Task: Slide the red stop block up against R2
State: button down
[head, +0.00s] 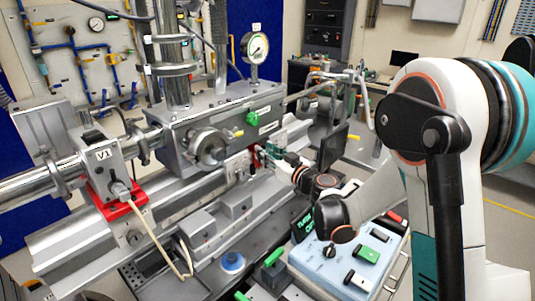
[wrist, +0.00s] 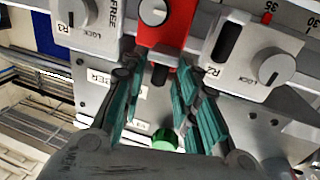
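The red stop block (wrist: 165,32), with a round silver knob and a dark tab below, is at the top centre of the wrist view. In the head view only a small red part (head: 257,160) shows behind my gripper. A grey block marked R3 (wrist: 88,22) is left of it. A grey block with a LOCK knob (wrist: 252,58) is on its right; its label is only partly readable, apparently R2. My gripper (wrist: 153,75) is open, its teal fingers on either side of the dark tab with gaps visible.
A numbered scale (wrist: 285,18) runs by the right block. A green round part (wrist: 165,139) lies below, between my fingers. In the head view, a metal rail assembly (head: 215,115) fills the middle, and a pale blue control box (head: 335,262) stands in front, below my arm.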

jog(key=shift+s+a, duration=0.9)
jog(key=shift+a, duration=0.05)
jog(key=c, duration=1.6)
grip_release()
jog(key=v, duration=1.2)
jog(key=s+r+m+g+h, duration=0.25)
jog(key=s+g, duration=0.25)
jog(key=s, duration=0.6)
jog(key=s+d+f+m+g+h, duration=0.1)
jog(key=s+d+h, duration=0.1)
jog(key=s, duration=0.4)
jog(key=s+d+f+m+g+h, duration=0.1)
jog(key=s+d+m+h, duration=0.1)
jog(key=s+d, duration=0.3)
jog(key=s+d+f+m+g+h, duration=0.1)
jog(key=s+d+h, duration=0.2)
jog(key=s, duration=0.3)
jog(key=shift+s+d+h, duration=0.25)
jog(key=shift+s+d, duration=0.05)
jog(key=shift+d, duration=0.15)
